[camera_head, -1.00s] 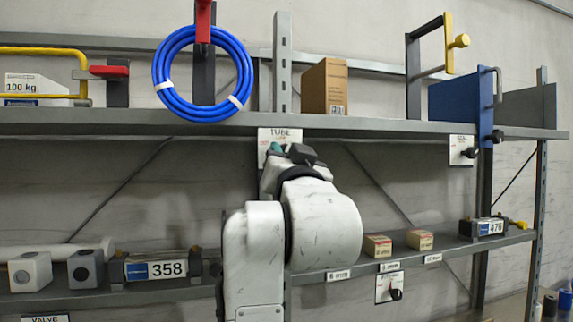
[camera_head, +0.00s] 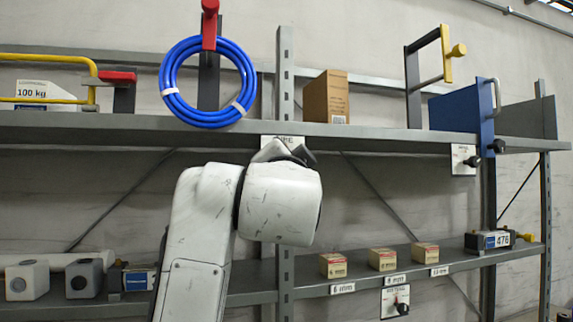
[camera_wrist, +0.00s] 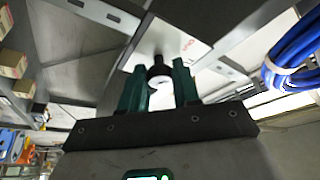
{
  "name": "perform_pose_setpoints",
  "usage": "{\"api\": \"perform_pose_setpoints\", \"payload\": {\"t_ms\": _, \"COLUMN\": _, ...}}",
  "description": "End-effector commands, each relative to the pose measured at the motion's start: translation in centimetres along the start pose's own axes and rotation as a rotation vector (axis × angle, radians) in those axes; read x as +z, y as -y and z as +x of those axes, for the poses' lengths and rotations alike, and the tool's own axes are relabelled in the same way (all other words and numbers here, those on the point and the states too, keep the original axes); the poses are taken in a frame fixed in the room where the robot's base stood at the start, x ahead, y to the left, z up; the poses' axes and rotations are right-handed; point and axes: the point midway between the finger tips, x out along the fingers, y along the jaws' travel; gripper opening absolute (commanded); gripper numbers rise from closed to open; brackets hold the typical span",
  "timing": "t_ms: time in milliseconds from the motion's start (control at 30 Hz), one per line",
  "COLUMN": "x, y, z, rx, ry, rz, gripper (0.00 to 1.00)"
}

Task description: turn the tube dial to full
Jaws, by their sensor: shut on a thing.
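The tube dial is a black knob (camera_wrist: 158,68) on a white plate (camera_wrist: 180,45) in the wrist view. My gripper (camera_wrist: 159,84) has its green fingers on either side of the knob and is shut on it. In the head view the plate (camera_head: 268,140) shows at the edge of the upper shelf, largely covered by my arm. There the knob and my fingers are hidden behind my white wrist link. The dial's pointer and scale marks cannot be read.
A blue hose coil (camera_head: 171,82) hangs above the plate, left of a grey upright (camera_head: 285,75). A cardboard box (camera_head: 325,97) stands on the upper shelf (camera_head: 400,137). Another dial plate (camera_head: 463,160) is to the right. Small boxes (camera_head: 383,259) sit on the lower shelf.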

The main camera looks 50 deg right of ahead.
Motion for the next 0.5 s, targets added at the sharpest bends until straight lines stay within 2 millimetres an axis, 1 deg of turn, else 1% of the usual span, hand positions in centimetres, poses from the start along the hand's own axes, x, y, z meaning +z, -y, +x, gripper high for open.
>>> {"api": "perform_pose_setpoints", "payload": {"t_ms": 400, "x": 0.02, "y": -0.05, "z": 0.0, "rx": 0.004, "ry": 0.001, "rz": 0.009, "gripper": 0.01}}
{"api": "perform_pose_setpoints", "payload": {"t_ms": 433, "x": 0.01, "y": -0.05, "z": 0.0, "rx": 0.004, "ry": 0.001, "rz": 0.009, "gripper": 0.33}}
{"api": "perform_pose_setpoints", "payload": {"t_ms": 500, "x": 0.01, "y": -0.05, "z": 0.0, "rx": 0.004, "ry": 0.001, "rz": 0.008, "gripper": 0.4}}
